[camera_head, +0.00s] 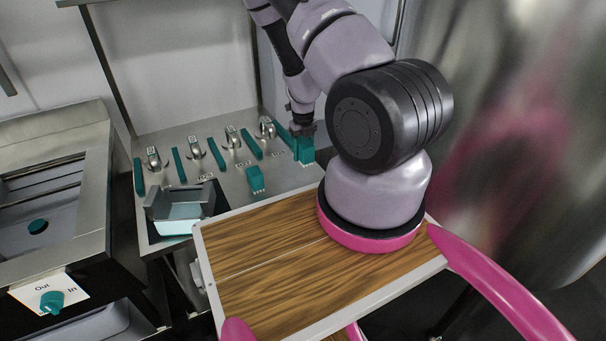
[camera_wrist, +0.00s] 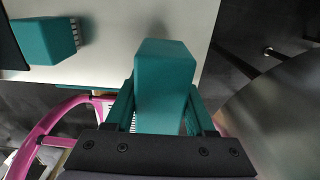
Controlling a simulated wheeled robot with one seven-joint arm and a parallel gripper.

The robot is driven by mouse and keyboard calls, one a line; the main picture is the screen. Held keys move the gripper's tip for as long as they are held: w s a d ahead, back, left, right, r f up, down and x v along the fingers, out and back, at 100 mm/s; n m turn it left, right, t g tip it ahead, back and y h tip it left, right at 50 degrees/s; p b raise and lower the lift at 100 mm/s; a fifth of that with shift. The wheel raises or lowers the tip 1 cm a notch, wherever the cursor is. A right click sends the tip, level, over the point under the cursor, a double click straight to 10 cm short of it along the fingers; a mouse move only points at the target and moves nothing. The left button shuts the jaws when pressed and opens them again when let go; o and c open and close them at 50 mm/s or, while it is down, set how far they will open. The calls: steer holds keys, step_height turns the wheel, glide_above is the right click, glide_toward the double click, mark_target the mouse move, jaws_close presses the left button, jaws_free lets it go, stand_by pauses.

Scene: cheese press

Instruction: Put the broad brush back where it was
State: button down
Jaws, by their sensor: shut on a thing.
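My gripper (camera_head: 303,131) is at the right end of the steel bench and shut on a teal brush (camera_head: 305,151). In the wrist view the held brush (camera_wrist: 165,65) shows as a teal block between my gripper's fingers (camera_wrist: 160,108), with pale bristles partly visible below it. The brush is upright, close above or on the bench; I cannot tell which. A second teal brush (camera_head: 255,179) with pale bristles stands on the bench to its left, apart from it. This one also shows at the upper left of the wrist view (camera_wrist: 44,41).
The steel bench (camera_head: 225,195) has a row of metal knobs and teal bars (camera_head: 217,154) with small labels along the back. A steel basin unit (camera_head: 50,215) is at the far left. A large shiny vessel (camera_head: 500,130) is at the right.

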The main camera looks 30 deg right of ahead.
mark_target(303, 177)
step_height(303, 177, down, 8)
steer(key=shift+r, duration=0.2)
steer(key=shift+f, duration=0.15)
steer(key=shift+c, duration=1.2)
jaws_free()
